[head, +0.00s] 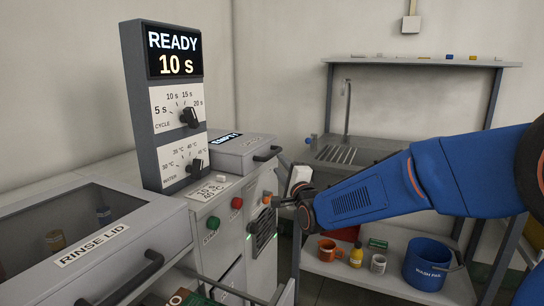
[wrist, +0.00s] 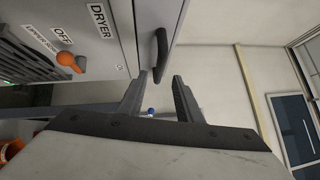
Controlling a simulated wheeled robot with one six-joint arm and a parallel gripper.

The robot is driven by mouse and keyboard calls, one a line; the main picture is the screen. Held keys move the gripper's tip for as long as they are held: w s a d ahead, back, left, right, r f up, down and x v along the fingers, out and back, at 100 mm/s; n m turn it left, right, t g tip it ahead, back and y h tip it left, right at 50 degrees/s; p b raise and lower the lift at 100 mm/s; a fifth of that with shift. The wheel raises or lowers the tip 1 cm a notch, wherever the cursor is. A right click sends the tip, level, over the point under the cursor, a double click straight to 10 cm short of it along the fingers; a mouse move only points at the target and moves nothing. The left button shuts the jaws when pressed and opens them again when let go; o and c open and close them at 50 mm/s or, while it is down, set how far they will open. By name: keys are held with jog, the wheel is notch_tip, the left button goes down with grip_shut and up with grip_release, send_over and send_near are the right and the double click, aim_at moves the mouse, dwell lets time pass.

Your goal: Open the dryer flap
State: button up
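The dryer is the grey unit at the centre of the head view. Its closed flap (head: 240,150) on top has a dark bar handle (head: 268,154) at the front edge. In the wrist view the dryer front (wrist: 115,45) carries the DRYER label, and the black handle (wrist: 161,55) stands out from it. My gripper (head: 280,202) is in front of the dryer, below the handle in the head picture. In the wrist view my gripper (wrist: 160,78) is open, its fingers apart. The handle's near end shows between the fingertips; contact cannot be told.
An orange knob (wrist: 68,62) marked OFF sits on the dryer front. The rinse lid (head: 95,245) with its handle is at left, beside the control column (head: 168,100). A shelf at right holds a blue bucket (head: 428,262), an orange mug (head: 328,249) and a yellow bottle (head: 356,255).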

aim_at(272, 154)
jog(key=x, duration=0.9)
grip_shut()
